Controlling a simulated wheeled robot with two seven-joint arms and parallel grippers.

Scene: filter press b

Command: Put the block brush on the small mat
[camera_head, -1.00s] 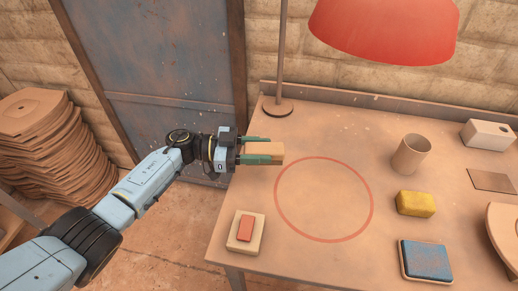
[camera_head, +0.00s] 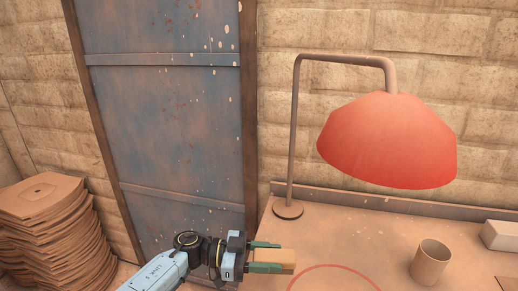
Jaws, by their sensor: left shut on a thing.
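My left gripper (camera_head: 267,256) is at the lower middle, near the left end of the table. It is shut on a tan wooden block that I take for the block brush (camera_head: 288,267). Only part of the block shows past the fingers, and I see no bristles. A flat brown piece (camera_head: 508,283), possibly the small mat, is cut off at the lower right corner, far right of the gripper. My right gripper is not in view.
A cup (camera_head: 430,262) and a pale box (camera_head: 501,236) stand at the right. A red ring (camera_head: 335,267) marks bare tabletop. Stacked brown plates (camera_head: 50,235) stand left.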

